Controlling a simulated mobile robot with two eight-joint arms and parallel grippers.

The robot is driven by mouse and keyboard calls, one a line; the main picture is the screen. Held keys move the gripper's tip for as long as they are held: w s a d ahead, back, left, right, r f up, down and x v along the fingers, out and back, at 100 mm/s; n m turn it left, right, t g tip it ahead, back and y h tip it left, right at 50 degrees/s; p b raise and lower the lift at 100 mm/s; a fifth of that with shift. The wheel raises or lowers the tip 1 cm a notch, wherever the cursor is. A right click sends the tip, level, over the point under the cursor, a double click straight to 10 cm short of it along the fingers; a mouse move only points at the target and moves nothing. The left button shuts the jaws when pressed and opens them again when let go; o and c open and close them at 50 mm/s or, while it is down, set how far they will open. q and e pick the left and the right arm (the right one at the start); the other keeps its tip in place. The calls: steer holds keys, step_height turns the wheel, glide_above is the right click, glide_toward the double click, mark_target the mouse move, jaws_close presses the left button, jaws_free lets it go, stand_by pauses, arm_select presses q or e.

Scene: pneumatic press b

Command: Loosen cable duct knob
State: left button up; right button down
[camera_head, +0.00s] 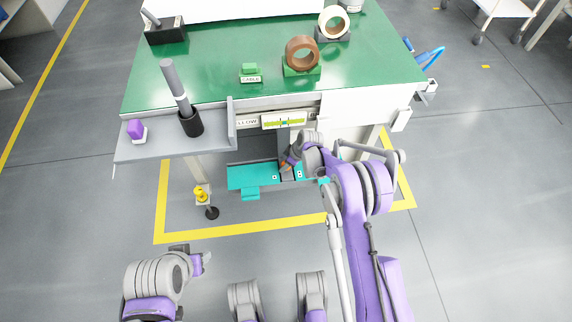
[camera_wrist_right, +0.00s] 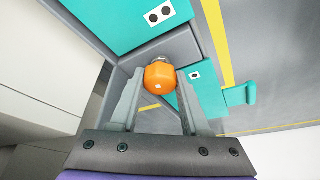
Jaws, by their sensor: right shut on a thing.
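The orange knob (camera_wrist_right: 160,78) sits between the two grey fingers of my right gripper (camera_wrist_right: 161,84) in the right wrist view. The fingers are shut on its sides. A metal fitting shows behind the knob, beside a grey duct-like part (camera_wrist_right: 155,48) between teal panels. In the head view my right gripper (camera_head: 287,161) reaches under the green table, and only a speck of orange shows there. My left arm is at the lower left, with a small part of its end (camera_head: 200,262) showing, away from the table; its fingers cannot be made out.
A grey side shelf (camera_head: 160,147) carries a black cup (camera_head: 191,122) and a purple object (camera_head: 136,129). Teal panels (camera_head: 245,176) lie below.

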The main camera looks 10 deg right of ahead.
steer(key=shift+n+g, duration=0.5)
steer(key=shift+n, duration=0.7)
steer(key=shift+c, duration=1.9)
jaws_free()
steer(key=p+v, duration=0.2)
steer(key=v, duration=0.8)
steer(key=shift+d+r, duration=0.3)
